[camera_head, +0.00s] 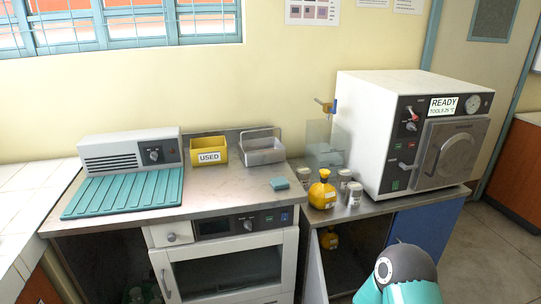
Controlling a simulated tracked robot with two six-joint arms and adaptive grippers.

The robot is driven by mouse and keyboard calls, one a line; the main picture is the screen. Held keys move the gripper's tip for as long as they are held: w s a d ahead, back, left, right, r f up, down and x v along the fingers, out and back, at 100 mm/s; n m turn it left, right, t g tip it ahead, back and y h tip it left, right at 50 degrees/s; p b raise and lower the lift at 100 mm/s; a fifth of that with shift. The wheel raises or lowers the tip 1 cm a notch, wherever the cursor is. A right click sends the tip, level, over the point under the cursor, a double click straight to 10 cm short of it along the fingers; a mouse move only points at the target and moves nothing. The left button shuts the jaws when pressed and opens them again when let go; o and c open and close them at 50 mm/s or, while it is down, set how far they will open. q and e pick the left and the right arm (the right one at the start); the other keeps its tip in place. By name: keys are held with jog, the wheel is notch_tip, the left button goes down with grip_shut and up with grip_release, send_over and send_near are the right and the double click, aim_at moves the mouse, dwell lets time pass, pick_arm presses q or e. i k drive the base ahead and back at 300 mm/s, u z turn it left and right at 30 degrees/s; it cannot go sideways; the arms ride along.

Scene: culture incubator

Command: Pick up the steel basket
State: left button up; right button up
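A grey metal open-topped container (264,157), which looks like the steel basket, stands upright on the steel counter (225,184) toward its back right corner. It sits just right of a yellow bin (208,152) labelled USED. Nothing holds it. Its inside is only partly seen. Neither of my grippers is in view. A teal and black link of my arm shows at the bottom right, well away from the container.
A grey unit (130,152) with a ribbed teal mat (124,193) fills the counter's left. A small teal block (280,183) lies near its right edge. Right are a yellow flask (322,191), metal canisters (354,195), a clear panel (318,135) and a white autoclave (375,120) reading READY.

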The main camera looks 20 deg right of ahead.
aim_at(249, 151)
jog(key=u, duration=0.1)
jog(key=i, duration=0.95)
jog(key=z, duration=0.05)
